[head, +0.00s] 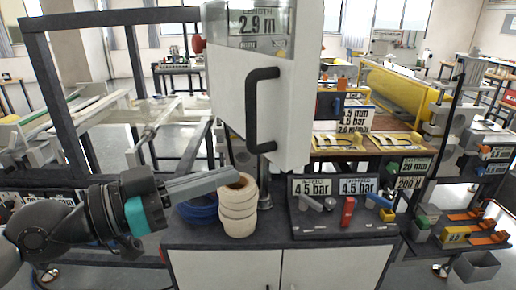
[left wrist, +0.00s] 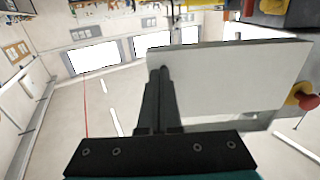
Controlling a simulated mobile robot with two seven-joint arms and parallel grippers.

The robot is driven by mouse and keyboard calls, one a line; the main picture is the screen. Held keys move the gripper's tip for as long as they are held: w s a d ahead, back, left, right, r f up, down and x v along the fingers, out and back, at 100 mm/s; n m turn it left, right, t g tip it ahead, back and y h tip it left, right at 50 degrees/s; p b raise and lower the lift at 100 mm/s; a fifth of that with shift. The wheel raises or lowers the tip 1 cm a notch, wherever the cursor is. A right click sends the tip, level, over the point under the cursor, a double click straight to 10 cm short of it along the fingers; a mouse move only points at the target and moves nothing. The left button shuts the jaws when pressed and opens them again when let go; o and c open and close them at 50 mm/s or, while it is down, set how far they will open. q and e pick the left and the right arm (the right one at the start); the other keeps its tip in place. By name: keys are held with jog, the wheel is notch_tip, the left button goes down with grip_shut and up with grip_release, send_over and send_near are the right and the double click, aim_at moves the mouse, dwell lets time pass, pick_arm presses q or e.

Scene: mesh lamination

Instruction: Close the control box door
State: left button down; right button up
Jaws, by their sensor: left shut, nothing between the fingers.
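The white control box (head: 228,85) hangs at the top centre of the head view. A black bar handle (head: 262,110) is on its white door face, and a window at its top reads 2.9 m. I cannot tell how far the door stands open. My right gripper is not in view.
Stacked beige rolls (head: 238,212) and a blue coil (head: 199,210) stand on the cabinet (head: 330,262) below the box. A dark panel with levers (head: 345,227) is to the right. A red button (left wrist: 308,100) sits beyond the white panel.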

aim_at(275, 160)
pick_arm(q)
jog(key=p+x, duration=0.3)
jog(key=x, duration=0.1)
jog(key=shift+w+d+r+p, duration=0.1)
jog(key=shift+d+r+p, duration=0.15)
jog(key=shift+p, duration=0.1)
jog(key=shift+w+d+f+p, duration=0.15)
jog(key=shift+w+d+p, duration=0.1)
jog(key=shift+d, duration=0.2)
jog(key=shift+w+d+f+p, duration=0.1)
jog(key=shift+w+d+p, duration=0.15)
jog(key=shift+d, duration=0.2)
jog(key=shift+w, duration=0.1)
